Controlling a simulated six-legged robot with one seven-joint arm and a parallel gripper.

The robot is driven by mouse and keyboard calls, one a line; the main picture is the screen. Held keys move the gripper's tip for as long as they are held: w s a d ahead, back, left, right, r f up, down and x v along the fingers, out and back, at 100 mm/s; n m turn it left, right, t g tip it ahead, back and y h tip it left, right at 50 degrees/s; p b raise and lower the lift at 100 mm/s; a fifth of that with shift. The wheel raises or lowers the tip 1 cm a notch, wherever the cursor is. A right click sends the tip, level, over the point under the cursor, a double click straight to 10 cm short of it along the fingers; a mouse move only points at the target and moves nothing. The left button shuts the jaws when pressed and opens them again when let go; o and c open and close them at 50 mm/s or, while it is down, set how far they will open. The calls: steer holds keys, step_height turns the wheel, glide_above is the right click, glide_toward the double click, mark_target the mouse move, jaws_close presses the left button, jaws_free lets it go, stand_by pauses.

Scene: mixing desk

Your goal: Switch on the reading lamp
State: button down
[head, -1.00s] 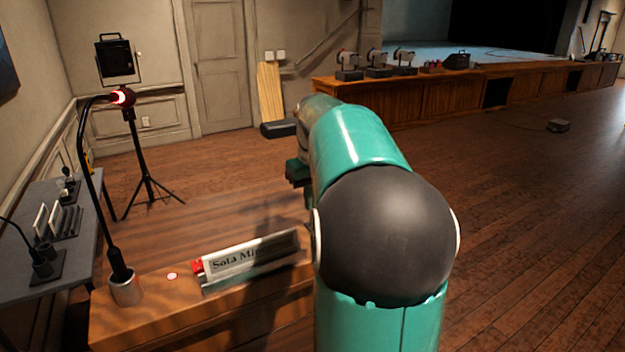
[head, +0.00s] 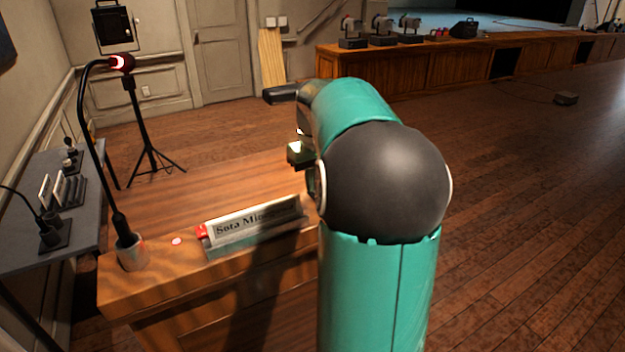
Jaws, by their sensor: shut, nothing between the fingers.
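A dark bar-shaped head (head: 280,93), which looks like the reading lamp's, sticks out left of my arm in the head view. Its stem and switch are hidden behind my arm. Warm light lies on the wood below it (head: 245,178). A small dark block (head: 300,153) below the head has a bright lit face; I cannot tell whether it belongs to my arm's end or the lamp. My gripper's fingers are hidden behind my teal arm, so I cannot see whether they touch the lamp.
A gooseneck microphone (head: 92,150) with a glowing red ring stands at the desk's (head: 170,285) left end. A red-white button (head: 177,241) and nameplate (head: 255,222) are beside it. A grey side table (head: 20,250) stands left. Open floor (head: 520,200) lies right.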

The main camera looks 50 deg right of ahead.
steer(key=shift+s+f, duration=0.1)
steer(key=shift+s+a+r, duration=0.15)
steer(key=shift+s, duration=0.2)
steer(key=shift+s+a+r, duration=0.1)
steer(key=shift+s, duration=0.25)
steer(key=shift+r, duration=0.1)
steer(key=shift+r, duration=0.6)
step_height(320, 180, up, 12)
steer(key=s, duration=0.1)
steer(key=shift+s+a+r, duration=0.25)
steer(key=shift+s, duration=0.05)
steer(key=shift+w+d+t, duration=0.25)
steer(key=shift+w+t, duration=0.05)
steer(key=shift+w, duration=0.4)
